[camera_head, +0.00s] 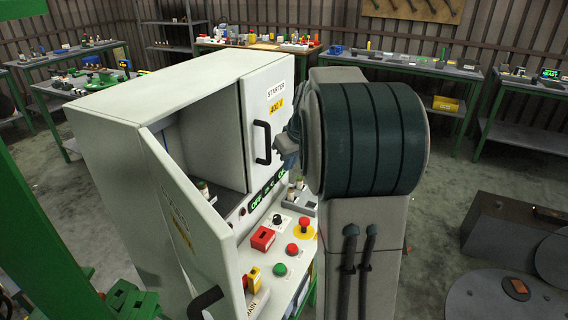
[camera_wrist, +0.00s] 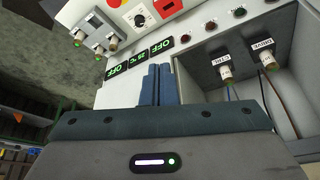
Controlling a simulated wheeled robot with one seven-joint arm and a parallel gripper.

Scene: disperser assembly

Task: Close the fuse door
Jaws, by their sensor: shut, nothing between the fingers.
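The light grey cabinet (camera_head: 110,122) stands left of centre in the head view. Its left door (camera_head: 183,215), with a yellow label and a black handle (camera_head: 205,302), stands swung open; I take it to be the fuse door. The right door (camera_head: 268,105), marked STARTER 400 V, appears shut. My gripper (camera_head: 288,150) is partly hidden by my arm, near the right door's handle (camera_head: 263,142). In the wrist view my gripper's blue fingers (camera_wrist: 157,86) are together and empty. Two fuse-like plugs (camera_wrist: 225,66) (camera_wrist: 268,56) with wires show inside the open compartment.
Below the compartment, the control panel carries a red block (camera_head: 262,238), buttons (camera_head: 280,270) and a green OFF display (camera_head: 266,190). A green post (camera_head: 45,220) stands at far left. Dark equipment (camera_head: 510,235) lies at right. Workbenches line the back walls.

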